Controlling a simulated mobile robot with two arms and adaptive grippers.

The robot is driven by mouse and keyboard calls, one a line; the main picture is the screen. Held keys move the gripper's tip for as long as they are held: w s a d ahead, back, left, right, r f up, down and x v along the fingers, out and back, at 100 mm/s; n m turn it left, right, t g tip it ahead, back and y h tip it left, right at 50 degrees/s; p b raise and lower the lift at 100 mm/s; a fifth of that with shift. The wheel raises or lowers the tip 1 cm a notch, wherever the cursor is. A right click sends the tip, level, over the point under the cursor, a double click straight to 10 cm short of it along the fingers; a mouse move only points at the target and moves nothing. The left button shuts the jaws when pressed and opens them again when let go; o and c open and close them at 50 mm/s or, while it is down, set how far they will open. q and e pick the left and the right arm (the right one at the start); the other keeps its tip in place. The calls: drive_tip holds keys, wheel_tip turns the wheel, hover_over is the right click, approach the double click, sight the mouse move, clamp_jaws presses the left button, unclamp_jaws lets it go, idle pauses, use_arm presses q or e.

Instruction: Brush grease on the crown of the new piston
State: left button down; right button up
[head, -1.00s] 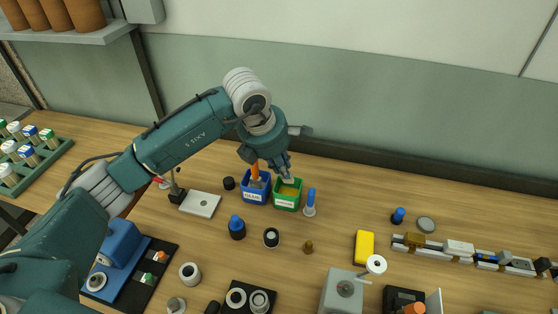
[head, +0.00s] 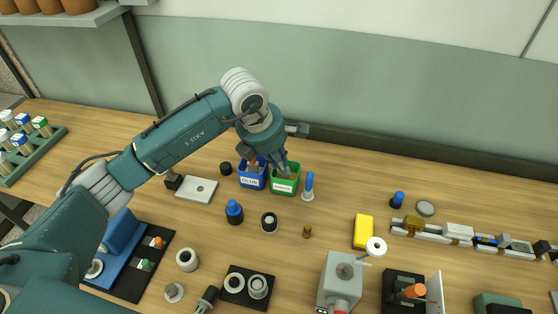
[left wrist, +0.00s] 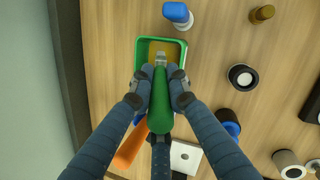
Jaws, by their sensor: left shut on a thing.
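My left gripper (head: 284,168) is shut on a brush with a green handle (left wrist: 160,100), seen in the left wrist view. The brush's metal end is over the yellow grease (left wrist: 163,49) inside the green bin (left wrist: 183,65); the bristle tip is hard to see. The green bin also shows in the head view (head: 285,187), beneath the gripper. A dark cylinder with a pale top (head: 269,222) and a pale ring-topped cylinder (head: 187,260) stand on the table; I cannot tell which part is the new piston. My right gripper is not in view.
A blue bin (head: 252,183) with an orange-handled tool (left wrist: 130,147) stands beside the green bin. A blue-handled stamp-like tool (head: 309,184), a blue-topped bottle (head: 234,212), a brass piece (head: 307,232) and a yellow block (head: 363,231) stand nearby. The wall is behind.

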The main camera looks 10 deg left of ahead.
use_arm(q)
drive_tip(key=shift+f+b, duration=0.55)
idle(0.5)
idle(0.5)
drive_tip(key=shift+s+f+b, duration=0.1)
drive_tip(key=shift+f+b, duration=0.05)
drive_tip(key=shift+b, duration=0.2)
idle(0.6)
idle(0.5)
drive_tip(key=shift+r+p, duration=0.5)
drive_tip(key=shift+r, duration=0.4)
drive_tip(key=shift+r+p, duration=1.15)
drive_tip(key=shift+r, duration=1.55)
